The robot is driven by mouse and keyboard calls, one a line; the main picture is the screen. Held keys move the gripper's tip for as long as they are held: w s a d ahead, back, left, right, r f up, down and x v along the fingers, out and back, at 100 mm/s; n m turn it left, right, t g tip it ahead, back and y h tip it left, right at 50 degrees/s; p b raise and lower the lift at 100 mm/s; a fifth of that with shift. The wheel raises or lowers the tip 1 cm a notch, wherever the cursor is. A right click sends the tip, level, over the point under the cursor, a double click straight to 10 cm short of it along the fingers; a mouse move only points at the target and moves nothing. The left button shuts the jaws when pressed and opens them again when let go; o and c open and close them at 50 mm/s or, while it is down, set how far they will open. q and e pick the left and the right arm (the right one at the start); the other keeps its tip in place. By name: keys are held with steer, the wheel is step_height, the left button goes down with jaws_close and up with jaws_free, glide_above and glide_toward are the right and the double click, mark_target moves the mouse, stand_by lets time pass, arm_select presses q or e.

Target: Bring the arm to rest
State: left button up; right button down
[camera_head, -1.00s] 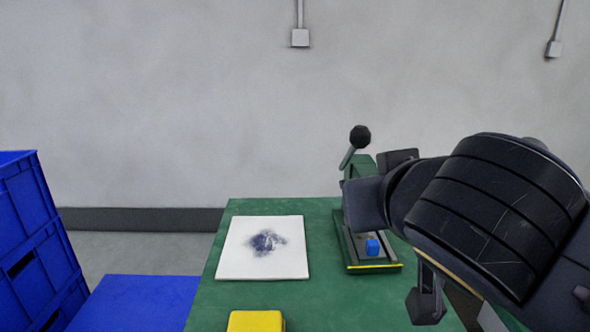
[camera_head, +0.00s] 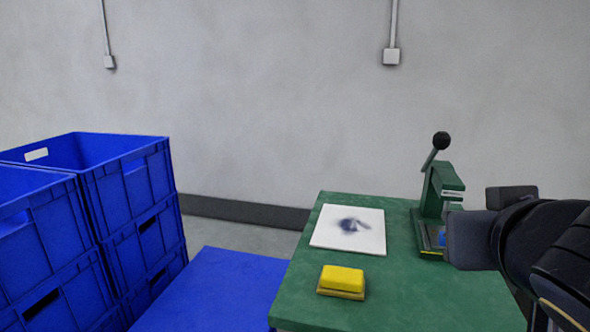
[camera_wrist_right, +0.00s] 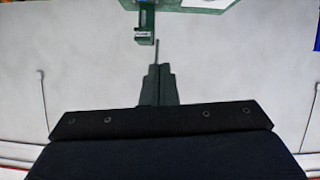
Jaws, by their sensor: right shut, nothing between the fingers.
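My right arm comes in from the right edge in the head view, beside the green press and partly in front of its base. In the right wrist view my right gripper (camera_wrist_right: 158,90) points at the grey wall, its fingers together with nothing between them. The green press (camera_head: 441,190) with its black-knobbed lever stands on the green table (camera_head: 410,300). It also shows upside down at the top of the right wrist view (camera_wrist_right: 145,20). A blue piece on the press base is mostly hidden by my arm. My left gripper is not in view.
A white board with a dark smudge (camera_head: 335,240) lies on the table. A yellow block (camera_head: 343,277) sits nearer the front. Blue crates (camera_head: 125,190) are stacked at left, with a flat blue surface (camera_head: 215,290) between them and the table.

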steer(key=s+f+g+y, duration=0.2)
steer(key=s+f, duration=0.1)
steer(key=f, duration=0.8)
steer(key=s+f+g+y, duration=0.3)
steer(key=f, duration=0.8)
steer(key=s+f+g+y, duration=0.2)
steer(key=s+f, duration=0.2)
steer(key=f, duration=0.7)
step_height(320, 180, up, 26)
steer(key=p, duration=2.4)
steer(key=shift+w+a+f+p, duration=0.15)
steer(key=shift+w+f+p, duration=0.15)
steer(key=shift+p, duration=0.1)
